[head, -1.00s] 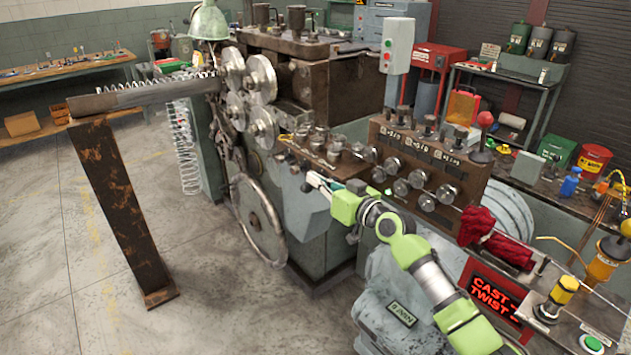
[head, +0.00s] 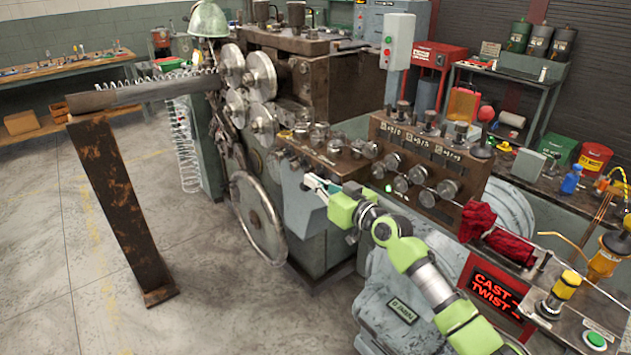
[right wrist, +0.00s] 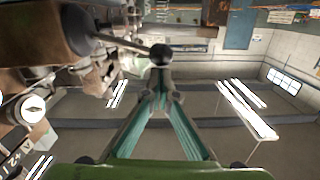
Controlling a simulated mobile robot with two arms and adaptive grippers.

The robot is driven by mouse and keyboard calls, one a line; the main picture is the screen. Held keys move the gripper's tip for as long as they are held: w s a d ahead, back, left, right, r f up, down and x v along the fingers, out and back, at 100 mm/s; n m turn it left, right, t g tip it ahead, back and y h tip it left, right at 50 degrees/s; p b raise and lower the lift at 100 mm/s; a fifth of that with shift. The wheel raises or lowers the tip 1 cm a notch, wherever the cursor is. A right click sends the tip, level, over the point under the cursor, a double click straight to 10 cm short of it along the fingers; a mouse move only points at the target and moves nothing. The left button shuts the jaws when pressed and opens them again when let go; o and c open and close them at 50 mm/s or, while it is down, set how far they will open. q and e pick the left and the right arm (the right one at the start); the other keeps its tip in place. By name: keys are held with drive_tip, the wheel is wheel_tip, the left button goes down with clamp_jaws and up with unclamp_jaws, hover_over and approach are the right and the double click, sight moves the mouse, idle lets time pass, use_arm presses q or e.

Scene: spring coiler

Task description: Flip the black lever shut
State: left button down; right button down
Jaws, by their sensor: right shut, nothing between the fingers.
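The black lever shows in the right wrist view as a thin metal rod with a round black knob (right wrist: 160,54), reaching out from a dark block on the left. My right gripper (right wrist: 162,88) is shut and empty, its fingertips just below the knob in that view; I cannot tell whether they touch it. In the head view my right gripper (head: 308,181) is at the front of the spring coiler (head: 305,225), below its row of metal knobs. The lever is too small and partly hidden to make out clearly there. My left gripper is not in view.
A panel with round dials (head: 418,176) stands right of the gripper. A red cloth (head: 496,238) and a lit red sign (head: 494,297) are near my right arm. A large handwheel (head: 258,218) is at lower left. Open floor lies left, around a rusty post (head: 118,210).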

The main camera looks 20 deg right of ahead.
wheel_tip(320, 180, down, 8)
drive_tip(key=a+n+b, duration=0.1)
drive_tip(key=n+b, duration=0.6)
drive_tip(key=shift+s+a+n+h, duration=0.25)
drive_tip(key=shift+n+h, duration=0.05)
drive_tip(key=shift+n, duration=0.1)
drive_tip(key=shift+f, duration=0.15)
